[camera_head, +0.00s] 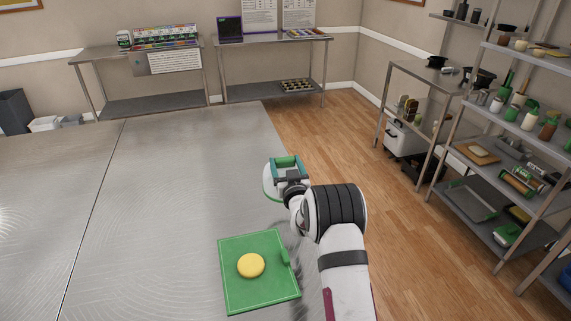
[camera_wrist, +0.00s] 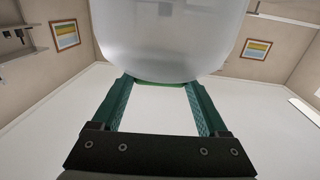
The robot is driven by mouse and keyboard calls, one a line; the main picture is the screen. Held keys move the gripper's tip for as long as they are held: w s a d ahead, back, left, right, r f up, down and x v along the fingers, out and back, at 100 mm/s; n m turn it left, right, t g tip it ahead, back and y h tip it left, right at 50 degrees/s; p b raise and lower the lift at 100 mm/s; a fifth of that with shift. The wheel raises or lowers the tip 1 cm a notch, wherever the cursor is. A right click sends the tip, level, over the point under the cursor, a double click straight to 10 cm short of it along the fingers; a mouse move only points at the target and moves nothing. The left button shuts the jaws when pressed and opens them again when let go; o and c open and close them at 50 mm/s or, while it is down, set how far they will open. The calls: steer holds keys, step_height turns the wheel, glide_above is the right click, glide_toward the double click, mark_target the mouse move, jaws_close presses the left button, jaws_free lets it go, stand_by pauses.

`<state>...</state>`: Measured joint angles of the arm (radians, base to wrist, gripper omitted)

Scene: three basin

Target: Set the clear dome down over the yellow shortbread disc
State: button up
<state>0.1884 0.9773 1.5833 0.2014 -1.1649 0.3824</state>
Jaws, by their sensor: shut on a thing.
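The yellow shortbread disc (camera_head: 251,265) lies flat near the middle of a green board (camera_head: 236,298) on the steel table. My gripper (camera_head: 287,162) is beyond the board, near the table's right edge, with green fingers shut on the clear dome (camera_head: 270,184). The dome is pale and see-through; in the head view it is partly hidden behind my gripper and wrist. In the wrist view the dome (camera_wrist: 168,40) fills the upper middle, just past the green fingertips (camera_wrist: 162,80). The exact grip point on the dome is unclear. The dome is apart from the disc.
The steel table (camera_head: 160,210) is bare to the left of the board. The wooden floor (camera_head: 330,140) and loaded shelves (camera_head: 500,150) lie to the right, off the table.

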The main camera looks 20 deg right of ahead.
steer(key=s+a+f+n+g+y, duration=0.1)
steer(key=s+a+f+n+y, duration=0.1)
steer(key=s+a+y, duration=0.3)
steer(key=s+a+f+n+g+y, duration=0.1)
steer(key=s+a+n+y, duration=0.4)
steer(key=s+a, duration=0.4)
steer(key=s, duration=0.3)
steer(key=shift+s+f+y, duration=0.25)
steer(key=shift+f+y, duration=0.05)
steer(key=shift+f, duration=0.05)
steer(key=shift+d, duration=0.1)
steer(key=shift+f, duration=1.9)
steer(key=shift+f, duration=0.15)
steer(key=shift+f, duration=0.85)
steer(key=shift+f, duration=0.45)
